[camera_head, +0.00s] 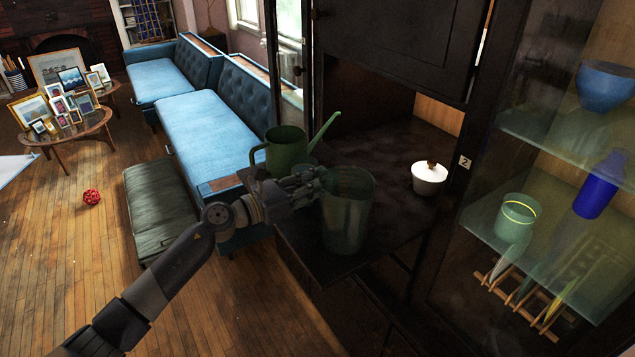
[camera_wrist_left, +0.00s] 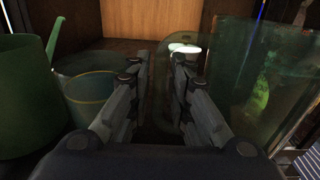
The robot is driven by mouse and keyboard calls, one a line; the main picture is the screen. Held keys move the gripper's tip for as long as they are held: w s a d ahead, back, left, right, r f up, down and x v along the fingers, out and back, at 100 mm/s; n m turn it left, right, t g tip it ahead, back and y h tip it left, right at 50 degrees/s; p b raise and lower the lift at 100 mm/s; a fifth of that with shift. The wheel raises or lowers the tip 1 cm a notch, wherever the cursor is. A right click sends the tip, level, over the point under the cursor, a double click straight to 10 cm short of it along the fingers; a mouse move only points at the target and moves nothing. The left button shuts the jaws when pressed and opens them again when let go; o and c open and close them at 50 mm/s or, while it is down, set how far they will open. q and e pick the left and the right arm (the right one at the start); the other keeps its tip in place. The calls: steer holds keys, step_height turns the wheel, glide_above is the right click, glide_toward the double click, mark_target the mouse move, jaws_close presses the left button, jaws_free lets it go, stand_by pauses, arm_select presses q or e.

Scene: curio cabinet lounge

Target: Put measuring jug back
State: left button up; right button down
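A tall, clear green measuring jug (camera_head: 347,215) stands upright on the dark pull-out shelf (camera_head: 400,235) of the cabinet. In the left wrist view the jug (camera_wrist_left: 262,75) fills the right side, with its see-through handle (camera_wrist_left: 166,85) towards the fingers. My left gripper (camera_head: 318,180) is at the jug's left side in the head view. Its fingers (camera_wrist_left: 158,72) are apart, with the handle's outer edge seeming to lie between them; contact is unclear. My right gripper is out of view.
A green watering can (camera_head: 287,148) stands close behind my left gripper. A clear cup (camera_wrist_left: 90,95) is beside it. Glass shelves (camera_head: 475,222) hold a blue vase (camera_head: 598,188) and a green cup (camera_head: 516,220).

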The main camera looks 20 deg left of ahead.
arm_select(q)
steer(key=b+v, duration=0.4)
steer(key=v, duration=0.8)
steer(key=shift+r+b, duration=0.15)
steer(key=shift+b, duration=0.25)
